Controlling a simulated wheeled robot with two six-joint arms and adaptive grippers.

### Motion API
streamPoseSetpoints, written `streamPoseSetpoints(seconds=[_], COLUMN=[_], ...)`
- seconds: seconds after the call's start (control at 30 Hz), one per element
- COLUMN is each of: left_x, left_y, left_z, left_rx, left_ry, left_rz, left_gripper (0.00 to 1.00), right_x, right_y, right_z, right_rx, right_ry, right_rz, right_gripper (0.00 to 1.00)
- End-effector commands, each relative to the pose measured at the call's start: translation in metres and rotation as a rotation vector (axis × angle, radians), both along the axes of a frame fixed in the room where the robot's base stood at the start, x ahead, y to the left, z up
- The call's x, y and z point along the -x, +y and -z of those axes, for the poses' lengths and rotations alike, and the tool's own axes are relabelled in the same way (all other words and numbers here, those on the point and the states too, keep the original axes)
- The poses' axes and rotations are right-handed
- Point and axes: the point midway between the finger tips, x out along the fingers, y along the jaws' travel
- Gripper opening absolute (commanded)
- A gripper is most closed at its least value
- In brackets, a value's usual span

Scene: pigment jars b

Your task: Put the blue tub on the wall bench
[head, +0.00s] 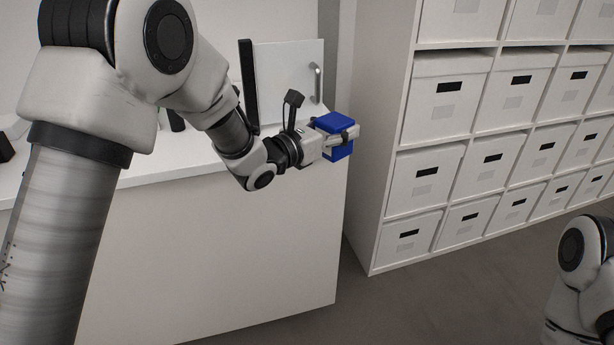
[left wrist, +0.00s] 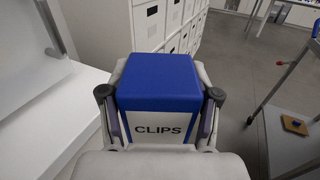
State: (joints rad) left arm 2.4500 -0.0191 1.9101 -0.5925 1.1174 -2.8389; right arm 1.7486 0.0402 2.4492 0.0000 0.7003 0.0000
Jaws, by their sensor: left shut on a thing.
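The blue tub (head: 333,123) is in my left gripper (head: 342,138), at the right end of the wall bench. In the left wrist view the blue tub (left wrist: 158,80) fills the middle, its front label reading CLIPS, with one finger of my left gripper (left wrist: 160,98) on each side. The white wall bench (head: 180,155) runs along the left wall, and its edge shows at left in the left wrist view (left wrist: 60,105). The tub appears held beside the bench's right end; its exact height over the top is hard to tell. My right gripper is out of view.
A white shelf unit (head: 374,200) full of labelled boxes stands just right of the bench. A white panel with a handle (head: 318,83) and a dark upright bar (head: 248,85) stand at the bench's back. Grey floor (head: 440,295) is clear in front of the shelves.

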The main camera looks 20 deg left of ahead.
Motion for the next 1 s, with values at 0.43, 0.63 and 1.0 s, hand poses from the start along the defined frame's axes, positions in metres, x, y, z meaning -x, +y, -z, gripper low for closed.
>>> streamPoseSetpoints(seconds=[0.43,0.63,1.0], left_x=[-0.058,-0.104,-0.130], left_y=[0.045,0.081,0.100], left_z=[-0.003,0.004,0.030], left_rx=[0.003,0.000,0.003], left_ry=[0.002,0.001,0.007], left_rz=[0.037,0.038,0.041], left_gripper=[0.24,0.24,0.24], right_x=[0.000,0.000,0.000], right_y=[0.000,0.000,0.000], right_z=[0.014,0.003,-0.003], right_rx=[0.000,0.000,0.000], right_ry=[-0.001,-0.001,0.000], right_rz=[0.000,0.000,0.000], right_gripper=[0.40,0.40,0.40])
